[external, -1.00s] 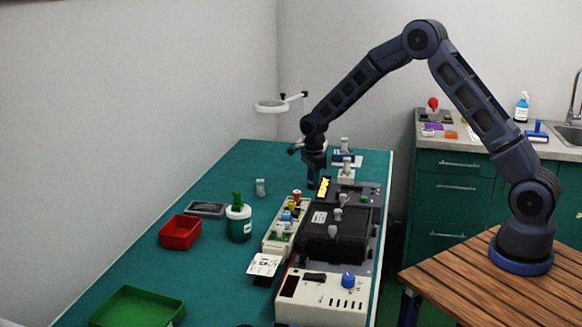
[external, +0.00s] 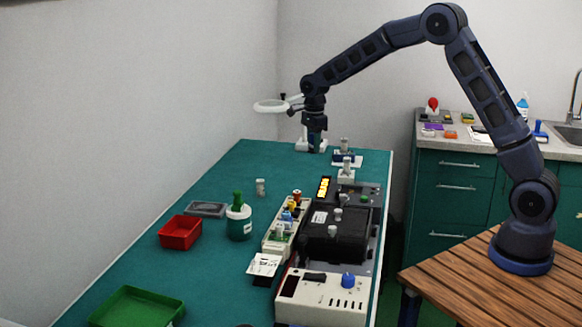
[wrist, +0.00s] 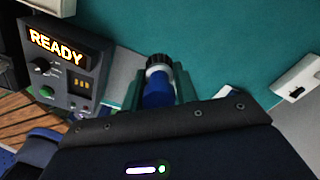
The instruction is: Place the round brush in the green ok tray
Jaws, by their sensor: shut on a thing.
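My gripper (external: 315,143) hangs over the far end of the teal bench. In the wrist view its two fingers (wrist: 160,90) are shut on a round thing with a dark ribbed end, a white band and a blue body, which looks like the round brush (wrist: 158,72). The brush cannot be made out clearly in the external view. The green ok tray (external: 135,308) lies at the near left of the bench, far from my gripper, and its visible floor is empty.
A red tray (external: 180,233), a green jar with a white lid (external: 238,222) and a grey flat box (external: 206,209) stand along the left. A burn-in rack with a black block (external: 334,236) and a cream holder (external: 277,243) fill the right. A ring lamp (external: 270,106) is at the back.

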